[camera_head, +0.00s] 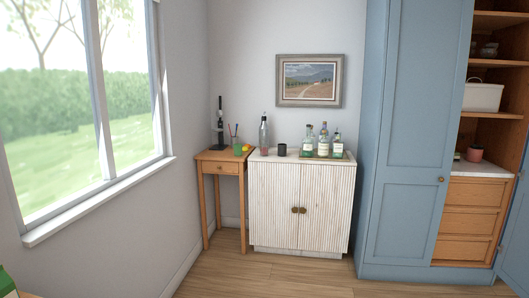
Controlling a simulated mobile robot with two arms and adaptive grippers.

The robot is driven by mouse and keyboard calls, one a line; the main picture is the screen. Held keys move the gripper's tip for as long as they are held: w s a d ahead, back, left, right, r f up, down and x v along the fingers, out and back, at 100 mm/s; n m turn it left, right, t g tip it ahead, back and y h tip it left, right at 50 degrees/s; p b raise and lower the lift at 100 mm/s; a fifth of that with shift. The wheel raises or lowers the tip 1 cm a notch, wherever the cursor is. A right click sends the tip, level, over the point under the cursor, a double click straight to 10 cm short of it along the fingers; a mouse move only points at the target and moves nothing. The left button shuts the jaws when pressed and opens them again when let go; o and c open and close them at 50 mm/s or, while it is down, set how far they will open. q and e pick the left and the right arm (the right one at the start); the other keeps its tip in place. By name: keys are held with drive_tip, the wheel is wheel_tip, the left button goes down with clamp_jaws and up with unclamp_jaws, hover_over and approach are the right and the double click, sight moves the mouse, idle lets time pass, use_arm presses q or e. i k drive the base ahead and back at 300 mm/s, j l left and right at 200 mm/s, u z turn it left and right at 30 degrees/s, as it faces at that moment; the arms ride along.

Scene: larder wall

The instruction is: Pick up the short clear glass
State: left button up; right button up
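I cannot make out a short clear glass for sure in the head view. On top of the white ribbed cabinet (301,184) stand a tall bottle (264,130), a short dark cup (282,150) and several clear and green bottles, one of them here (323,141). The foot of the tall bottle looks reddish, and I cannot tell whether a small glass stands there. Neither of my grippers is in view.
A small wooden table (225,156) left of the cabinet holds a black microscope-like object (220,125) and a green pot (236,143) with sticks. A tall blue cupboard (403,140) stands on the right, its shelves exposed. The wooden floor (260,276) in front is clear.

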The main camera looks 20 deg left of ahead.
sight(263, 147)
drive_tip(key=i, duration=1.15)
drive_tip(key=i+j, duration=0.1)
drive_tip(key=i, duration=1.05)
drive_tip(key=i+j+z, duration=0.15)
drive_tip(key=i+j, duration=1.55)
drive_tip(key=j, duration=0.1)
